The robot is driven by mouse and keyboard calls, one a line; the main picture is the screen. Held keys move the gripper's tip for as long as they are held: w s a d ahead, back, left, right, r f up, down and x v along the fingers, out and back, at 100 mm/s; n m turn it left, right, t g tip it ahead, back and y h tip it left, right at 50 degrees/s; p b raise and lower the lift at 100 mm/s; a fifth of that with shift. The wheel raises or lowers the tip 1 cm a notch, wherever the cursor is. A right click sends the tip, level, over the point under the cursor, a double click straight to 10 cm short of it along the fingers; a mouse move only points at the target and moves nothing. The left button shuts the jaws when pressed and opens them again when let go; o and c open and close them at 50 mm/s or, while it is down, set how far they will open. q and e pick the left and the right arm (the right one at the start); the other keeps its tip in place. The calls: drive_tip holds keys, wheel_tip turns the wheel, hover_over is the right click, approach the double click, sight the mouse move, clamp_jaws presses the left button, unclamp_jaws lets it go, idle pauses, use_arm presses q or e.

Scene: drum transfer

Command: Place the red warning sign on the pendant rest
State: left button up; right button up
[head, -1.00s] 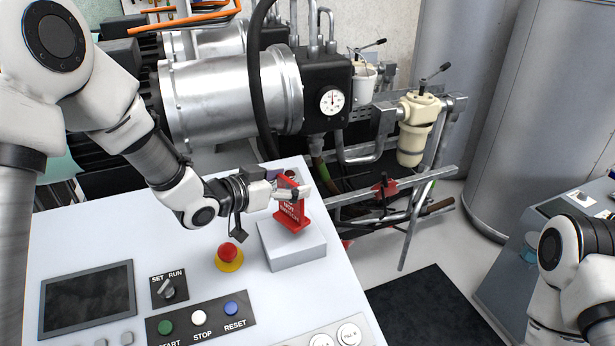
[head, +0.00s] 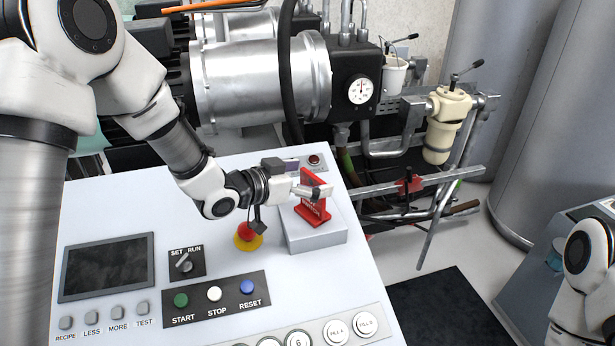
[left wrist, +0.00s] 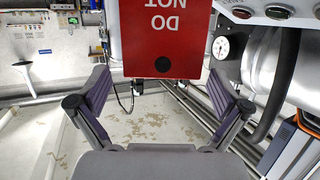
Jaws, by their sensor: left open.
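The red warning sign (head: 313,208) stands upright on the pendant rest (head: 316,236), a light grey block on the console. My left gripper (head: 316,190) is at the upper part of the sign and hides some of it. In the left wrist view the red sign (left wrist: 162,38) shows its inverted white lettering between the two spread fingers, with gaps on both sides. The left gripper is open. My right arm shows at the lower right of the head view, but its gripper is out of the picture.
A red emergency button (head: 247,232) on a yellow base stands left of the rest. Console buttons and a dark screen (head: 106,267) lie nearer. Behind the console are metal pipes, a pressure gauge (head: 360,91) and a silver cylinder (head: 262,84). A black mat (head: 450,308) lies on the floor.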

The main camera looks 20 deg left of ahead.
use_arm(q)
drive_tip(key=shift+s+a+b, duration=0.3)
drive_tip(key=shift+a+b, duration=0.05)
drive_tip(key=shift+b, duration=0.05)
drive_tip(key=b+v, duration=0.2)
drive_tip(key=v, duration=0.9)
drive_tip(key=shift+b, duration=0.35)
drive_tip(key=shift+w+d+r, duration=0.1)
drive_tip(key=shift+d, duration=0.1)
drive_tip(key=shift+a, duration=0.1)
